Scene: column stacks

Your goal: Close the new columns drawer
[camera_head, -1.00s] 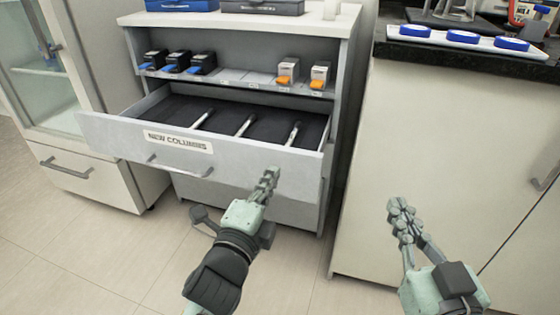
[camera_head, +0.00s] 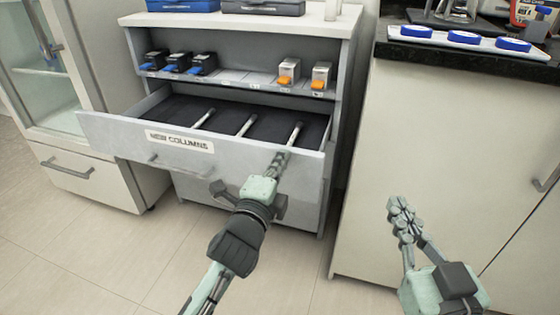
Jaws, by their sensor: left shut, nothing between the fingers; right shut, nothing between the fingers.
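The drawer (camera_head: 110,132) labelled NEW COLUMNS (camera_head: 180,141) is pulled out of the grey cabinet. It has a dark lining and holds three white columns; one is the right column (camera_head: 295,132). Its bar handle (camera_head: 180,167) is on the front face. My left gripper (camera_head: 281,157) is shut and empty, its fingertips at the right part of the drawer front, near the top edge. I cannot tell whether they touch it. My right gripper (camera_head: 398,206) is shut and empty, in front of the cream cupboard and away from the drawer.
A shelf (camera_head: 235,80) above the drawer holds several black and grey blocks with blue or orange parts. Boxes stand on the cabinet top. A cream cupboard (camera_head: 450,150) with a dark counter is at right. A glass-door cabinet (camera_head: 45,70) is at left.

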